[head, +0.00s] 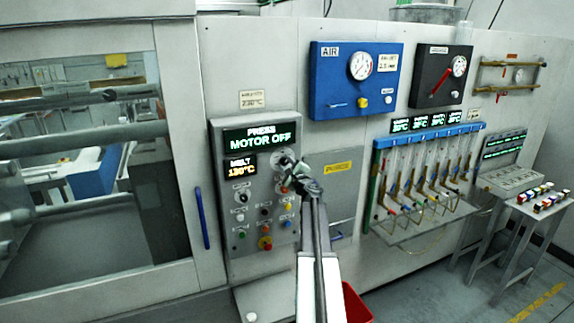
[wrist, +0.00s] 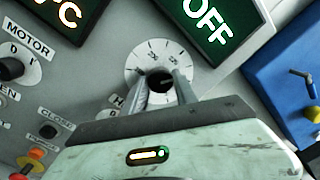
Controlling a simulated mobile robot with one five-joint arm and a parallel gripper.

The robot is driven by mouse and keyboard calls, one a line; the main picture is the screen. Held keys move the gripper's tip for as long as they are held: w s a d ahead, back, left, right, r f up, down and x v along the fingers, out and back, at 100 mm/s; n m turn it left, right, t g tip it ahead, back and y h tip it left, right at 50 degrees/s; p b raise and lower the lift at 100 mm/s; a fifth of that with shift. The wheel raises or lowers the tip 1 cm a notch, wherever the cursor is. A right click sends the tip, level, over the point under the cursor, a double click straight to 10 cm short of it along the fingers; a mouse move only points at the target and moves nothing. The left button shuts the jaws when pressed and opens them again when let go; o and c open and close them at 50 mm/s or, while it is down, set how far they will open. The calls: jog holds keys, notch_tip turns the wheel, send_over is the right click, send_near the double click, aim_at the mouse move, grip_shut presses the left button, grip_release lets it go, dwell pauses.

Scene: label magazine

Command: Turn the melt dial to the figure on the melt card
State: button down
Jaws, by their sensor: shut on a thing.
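The melt dial is a black knob on a round white scale plate (wrist: 150,52) with figures around it. It sits on the grey press panel, right of the melt display (head: 243,167), which reads about 130°C in yellow. My gripper (wrist: 162,86) is shut on the dial knob (wrist: 159,77), one finger on each side. In the head view my gripper (head: 289,168) covers part of the dial. The knob's pointer is hard to make out. The melt card (head: 252,100) is a small pale label above the panel; its figure is too small to read surely.
The press display (head: 261,138) above reads MOTOR OFF. Other knobs and coloured buttons (head: 265,243) sit below and left of the dial. A grey purge cover (head: 330,190) and the blue AIR panel (head: 330,85) are to the right. A red bin (head: 357,305) stands below.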

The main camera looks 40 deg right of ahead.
dwell(0.3)
jog(key=c, duration=1)
grip_release()
jog(key=shift+o, duration=0.2)
jog(key=shift+s, duration=0.1)
jog(key=v, duration=0.7)
jog(key=shift+s+a, duration=0.15)
jog(key=shift+s, duration=0.2)
